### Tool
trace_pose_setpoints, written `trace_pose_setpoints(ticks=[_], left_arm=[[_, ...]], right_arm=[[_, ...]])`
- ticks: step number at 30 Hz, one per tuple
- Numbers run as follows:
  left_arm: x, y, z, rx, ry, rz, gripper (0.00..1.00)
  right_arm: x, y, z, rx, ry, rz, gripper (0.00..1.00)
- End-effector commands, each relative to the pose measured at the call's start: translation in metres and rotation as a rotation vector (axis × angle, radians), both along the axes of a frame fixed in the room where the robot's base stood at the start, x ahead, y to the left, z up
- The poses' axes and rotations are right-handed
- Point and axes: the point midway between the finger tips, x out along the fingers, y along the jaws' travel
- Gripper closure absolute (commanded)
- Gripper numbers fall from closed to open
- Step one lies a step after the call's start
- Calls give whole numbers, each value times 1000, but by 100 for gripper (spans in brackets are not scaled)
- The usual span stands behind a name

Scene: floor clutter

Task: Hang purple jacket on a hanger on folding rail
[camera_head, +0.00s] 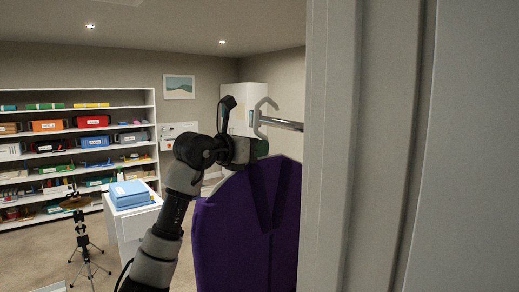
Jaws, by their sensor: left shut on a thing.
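The purple jacket (240,235) hangs upright below my left gripper (260,148), near the middle of the view. That gripper is shut at the top of the jacket, where the hanger's neck would be; the fingers hide the exact grip. A pale grey hanger hook (262,108) rises above the gripper. A short metal length of the folding rail (286,124) juts out level with the hook's lower part. I cannot tell whether the hook rests on the rail or is only in front of it. My right gripper is not in view.
A large pale upright panel (400,150) fills the right side, close by, and cuts off the jacket's right edge and the rail. A white cabinet (128,222) bears blue boxes (130,194). A tripod stand (84,240) and full shelves (75,112) are at left.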

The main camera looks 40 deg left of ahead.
Motion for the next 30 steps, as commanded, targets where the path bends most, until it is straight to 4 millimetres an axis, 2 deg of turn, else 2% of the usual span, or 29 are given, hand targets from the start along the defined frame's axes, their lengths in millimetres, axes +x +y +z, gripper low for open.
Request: trace_pose_setpoints(ticks=[3,15,30], left_arm=[[0,0,2,0,-4,0,100],[18,-2,3,-2,-4,0,100],[41,-5,3,-1,-4,0,100]], right_arm=[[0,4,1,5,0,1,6],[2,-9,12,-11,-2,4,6],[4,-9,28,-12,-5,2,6]])
